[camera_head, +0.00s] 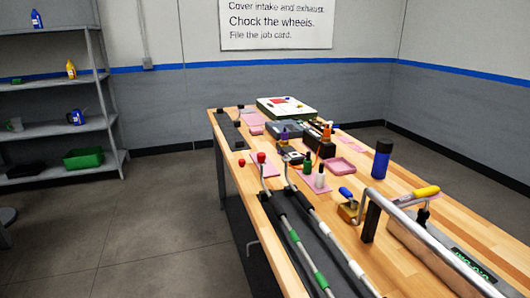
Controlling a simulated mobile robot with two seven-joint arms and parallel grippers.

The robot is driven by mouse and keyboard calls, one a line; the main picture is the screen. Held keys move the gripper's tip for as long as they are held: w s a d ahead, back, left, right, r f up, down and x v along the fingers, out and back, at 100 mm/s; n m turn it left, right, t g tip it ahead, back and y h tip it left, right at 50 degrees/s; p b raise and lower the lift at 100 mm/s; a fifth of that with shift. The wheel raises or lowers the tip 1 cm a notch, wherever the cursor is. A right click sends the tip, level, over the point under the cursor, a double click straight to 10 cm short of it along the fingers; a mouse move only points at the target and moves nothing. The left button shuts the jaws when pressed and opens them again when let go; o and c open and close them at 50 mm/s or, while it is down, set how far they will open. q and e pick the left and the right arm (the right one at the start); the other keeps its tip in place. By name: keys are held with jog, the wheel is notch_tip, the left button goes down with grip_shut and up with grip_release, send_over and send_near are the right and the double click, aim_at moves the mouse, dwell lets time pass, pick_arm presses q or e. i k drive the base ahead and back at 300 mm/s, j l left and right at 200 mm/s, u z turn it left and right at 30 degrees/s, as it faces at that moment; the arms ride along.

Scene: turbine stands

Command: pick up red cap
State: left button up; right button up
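Two small red pieces show near the left edge of the wooden workbench (420,182). One red cap-like piece (241,162) sits low by the bench edge. The other red piece (261,157) appears slightly larger and sits at or just behind the far end of a grey rod with green and white bands (293,237). I cannot tell whether it is fixed to that rod or stands apart. Neither of my grippers is in this view.
A second banded rod (332,242) lies alongside the first. A blue cylinder (382,159), bottles and pink trays crowd the bench.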

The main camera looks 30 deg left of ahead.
aim_at(241, 161)
jog(key=i+j, duration=0.25)
jog(key=j, duration=0.15)
jog(key=i+j+z, duration=0.1)
jog(key=i+j, duration=0.15)
jog(key=j, duration=0.15)
jog(key=i+j, duration=0.25)
jog(key=j, duration=0.15)
jog(key=i+j+z, duration=0.15)
jog(key=j, duration=0.25)
jog(key=i, duration=0.05)
